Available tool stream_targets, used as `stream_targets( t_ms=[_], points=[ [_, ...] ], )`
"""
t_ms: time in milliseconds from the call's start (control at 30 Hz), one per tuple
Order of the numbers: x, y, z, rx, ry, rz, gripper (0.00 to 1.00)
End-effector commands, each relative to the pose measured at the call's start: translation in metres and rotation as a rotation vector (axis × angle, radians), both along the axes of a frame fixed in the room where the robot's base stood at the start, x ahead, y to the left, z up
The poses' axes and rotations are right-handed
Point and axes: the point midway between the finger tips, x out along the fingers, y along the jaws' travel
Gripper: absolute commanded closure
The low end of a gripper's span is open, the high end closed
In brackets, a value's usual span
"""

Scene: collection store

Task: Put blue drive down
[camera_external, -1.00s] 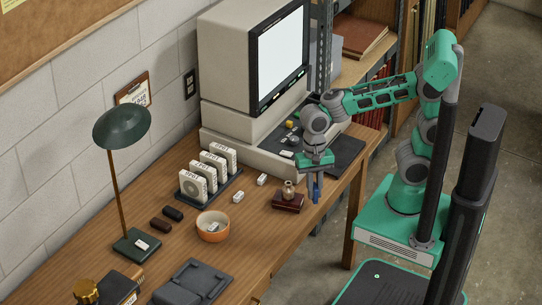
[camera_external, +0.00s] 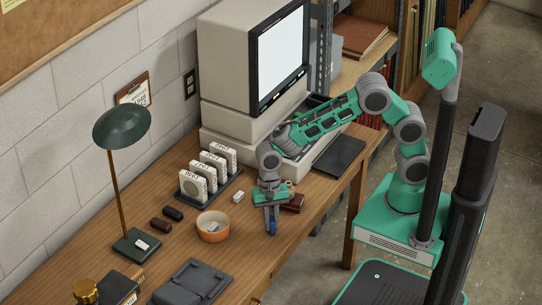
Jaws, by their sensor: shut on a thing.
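My gripper (camera_external: 271,228) points down over the front part of the wooden desk (camera_external: 305,222). It is shut on the blue drive (camera_external: 272,228), a small blue piece showing between the fingertips. The drive is upright and close to the desk top; I cannot tell whether it touches the wood. The gripper is right of the orange bowl (camera_external: 213,237) and in front of the dark red stamp block (camera_external: 293,203), which it partly hides.
A white drive (camera_external: 238,196) lies behind and left of my gripper. A rack of white reels (camera_external: 193,186) stands farther back. A dark case (camera_external: 192,283) lies at the front left, and a dark mat (camera_external: 338,156) lies at the right. Bare desk surrounds the gripper's front.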

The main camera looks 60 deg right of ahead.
Motion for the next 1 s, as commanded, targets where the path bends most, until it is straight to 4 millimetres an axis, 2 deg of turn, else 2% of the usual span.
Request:
stream_targets(
  t_ms=[200, 233, 500, 767, 867, 1000],
  points=[
    [0.000, 0.000, -0.004, 0.000, 0.000, 0.000, 1.00],
    [0.000, 0.000, -0.003, 0.000, 0.000, 0.000, 0.84],
    [0.000, 0.000, -0.003, 0.000, 0.000, 0.000, 0.64],
    [0.000, 0.000, 0.001, 0.000, 0.000, 0.000, 0.64],
    [0.002, -0.001, 0.012, 0.003, -0.003, -0.001, 0.64],
    [0.005, -0.004, 0.045, 0.003, -0.004, -0.002, 0.64]
  ],
)
